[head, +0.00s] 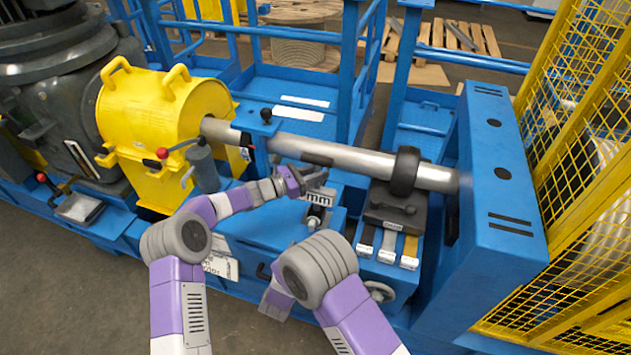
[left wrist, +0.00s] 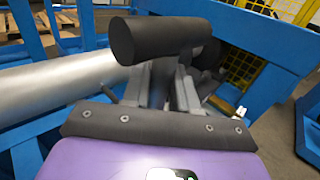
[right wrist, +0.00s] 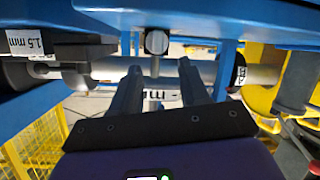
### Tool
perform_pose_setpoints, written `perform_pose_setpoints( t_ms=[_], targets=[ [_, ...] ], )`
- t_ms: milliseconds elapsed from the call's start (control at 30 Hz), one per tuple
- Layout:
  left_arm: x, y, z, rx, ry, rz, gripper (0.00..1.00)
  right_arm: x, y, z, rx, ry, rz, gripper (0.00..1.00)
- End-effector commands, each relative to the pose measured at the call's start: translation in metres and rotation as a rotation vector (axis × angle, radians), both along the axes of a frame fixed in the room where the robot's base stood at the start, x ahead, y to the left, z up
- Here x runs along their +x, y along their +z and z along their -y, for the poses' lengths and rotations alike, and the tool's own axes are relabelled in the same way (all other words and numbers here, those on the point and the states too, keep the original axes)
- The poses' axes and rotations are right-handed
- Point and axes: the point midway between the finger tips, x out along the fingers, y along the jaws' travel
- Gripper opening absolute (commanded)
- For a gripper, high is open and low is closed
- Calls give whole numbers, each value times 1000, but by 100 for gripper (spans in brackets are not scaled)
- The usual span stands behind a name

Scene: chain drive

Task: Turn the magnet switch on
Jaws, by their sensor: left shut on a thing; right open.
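My left gripper (head: 318,182) reaches over the blue machine frame, just in front of the silver shaft (head: 345,155). In the left wrist view its fingers (left wrist: 168,88) are shut on a dark grey part. A thick dark cylinder (left wrist: 150,40) sits just beyond the fingertips and hides some of the grip. My right gripper (right wrist: 158,85) is open under a blue frame; its fingers lie either side of a metal bolt-like piece (right wrist: 156,42), with nothing visibly clamped. The right gripper itself is hidden in the head view. I cannot clearly identify the magnet switch.
A yellow housing (head: 165,115) stands at the shaft's left end, a tall blue panel (head: 500,170) at its right. A black collar (head: 405,170) rings the shaft. Labelled strips (head: 388,246) lie below it. A yellow mesh guard (head: 590,150) closes the right side.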

Motion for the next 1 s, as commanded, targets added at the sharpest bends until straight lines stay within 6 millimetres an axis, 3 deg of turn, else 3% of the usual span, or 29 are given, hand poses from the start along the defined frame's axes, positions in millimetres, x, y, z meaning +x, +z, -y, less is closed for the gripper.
perform_pose_setpoints(
  t_ms=[167, 267, 400, 600, 767, 1000],
  targets=[
    [0, 0, -1, 1, 1, 0, 0, 1, -8, -32, 18, 156, -48, 45],
    [0, 0, -1, 1, 1, 0, 0, -5, -18, -65, 21, 326, -110, 45],
    [0, 0, -1, 1, 1, 0, 0, -27, -35, -110, -12, 596, -227, 45],
    [0, 0, -1, 1, 1, 0, 0, -75, -62, -146, -148, 949, -414, 45],
    [0, 0, -1, 1, 2, 0, 0, -114, -83, -145, -333, 1188, -568, 45],
    [0, 0, -1, 1, 2, 0, 0, -149, -105, -104, -733, 1449, -783, 45]
  ],
)
